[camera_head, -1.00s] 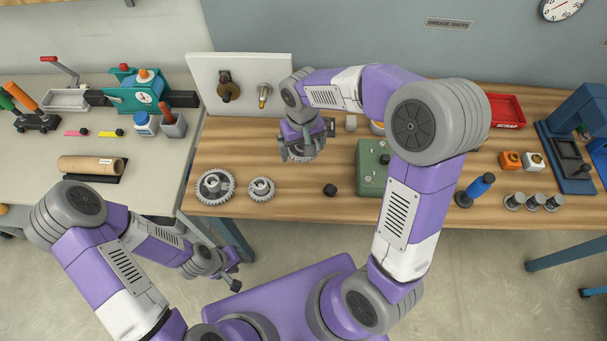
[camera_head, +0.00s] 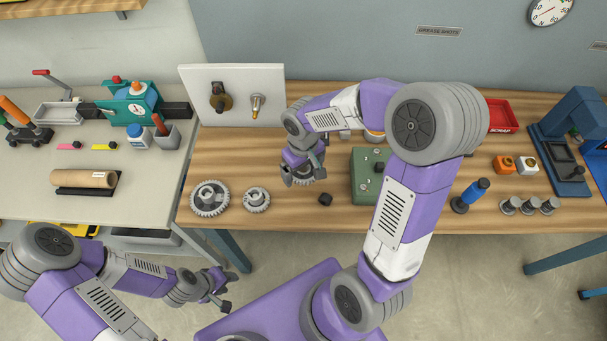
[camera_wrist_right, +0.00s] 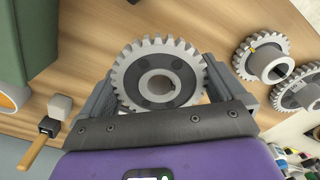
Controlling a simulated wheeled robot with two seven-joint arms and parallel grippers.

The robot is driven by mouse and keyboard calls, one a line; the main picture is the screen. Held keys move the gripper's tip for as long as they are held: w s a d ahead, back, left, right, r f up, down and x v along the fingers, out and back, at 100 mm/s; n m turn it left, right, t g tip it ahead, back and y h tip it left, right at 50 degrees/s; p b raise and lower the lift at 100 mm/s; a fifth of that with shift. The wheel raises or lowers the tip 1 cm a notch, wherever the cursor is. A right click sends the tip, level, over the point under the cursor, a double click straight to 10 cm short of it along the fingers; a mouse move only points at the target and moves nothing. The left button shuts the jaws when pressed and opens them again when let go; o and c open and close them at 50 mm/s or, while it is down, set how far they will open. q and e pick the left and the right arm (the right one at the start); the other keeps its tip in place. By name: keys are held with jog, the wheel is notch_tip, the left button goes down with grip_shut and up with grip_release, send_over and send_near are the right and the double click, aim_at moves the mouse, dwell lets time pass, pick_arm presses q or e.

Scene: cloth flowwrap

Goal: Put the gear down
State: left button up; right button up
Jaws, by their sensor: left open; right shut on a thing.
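My right gripper (camera_head: 302,180) is shut on a grey toothed gear (camera_wrist_right: 128,77). The gear has a dark hub face with a central bore and lies between the two fingers in the right wrist view. In the head view the gripper mostly hides it, low over the wooden bench (camera_head: 400,222); I cannot tell if it touches the wood. A larger gear (camera_head: 209,199) and a smaller gear (camera_head: 256,199) lie on the bench to the left of the right gripper. My left gripper (camera_head: 222,291) is open and empty, off the bench's front edge.
A white board (camera_head: 236,80) with two shafts stands behind. A red tray (camera_head: 502,117) is at the back right. Bare wood lies between the smaller gear and the block.

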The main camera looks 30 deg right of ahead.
aim_at(303, 175)
jog(key=shift+f, duration=1.2)
jog(key=shift+f, duration=0.1)
jog(key=shift+f+b, duration=0.55)
jog(key=shift+b, duration=0.2)
jog(key=o, duration=1)
jog(key=shift+r, duration=0.1)
jog(key=shift+c, duration=0.2)
jog(key=shift+r, duration=0.15)
jog(key=shift+r+p, duration=0.35)
jog(key=shift+p, duration=0.2)
notch_tip(303, 175, up, 12)
jog(key=p, duration=0.3)
jog(key=shift+r, duration=0.1)
